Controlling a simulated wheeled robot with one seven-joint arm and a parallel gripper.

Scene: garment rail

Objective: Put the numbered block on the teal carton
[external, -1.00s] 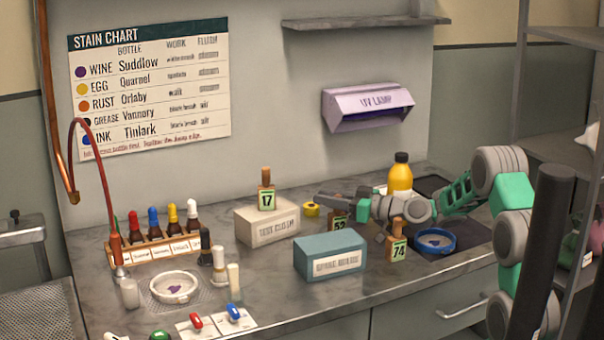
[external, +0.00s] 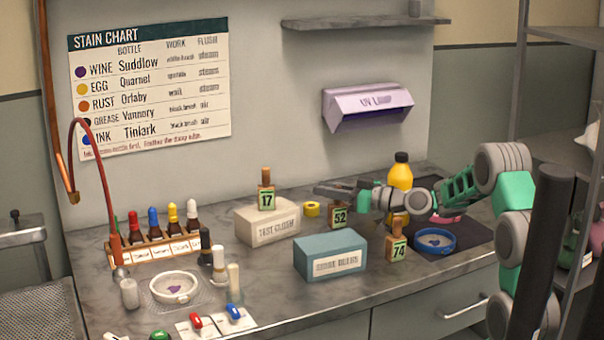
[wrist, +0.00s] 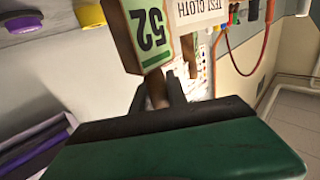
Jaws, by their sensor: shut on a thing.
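My gripper (external: 338,189) is shut on the wooden handle of the block numbered 52 (external: 339,216), which has a green-edged label. In the wrist view the 52 block (wrist: 150,38) appears upside down beyond the fingers (wrist: 160,95). The teal carton (external: 330,243) stands on the counter, in front of and slightly left of the held block; its top is bare. Block 17 (external: 266,196) stands on the white test cloth carton (external: 268,228). Block 74 (external: 397,248) stands on the counter right of the teal carton.
A yellow bottle (external: 400,172) stands behind my wrist. A blue ring dish (external: 435,239) lies on the dark mat at right. A yellow roll (external: 312,209) sits behind the teal carton. A dropper bottle rack (external: 150,252) and a white dish (external: 175,290) are at left.

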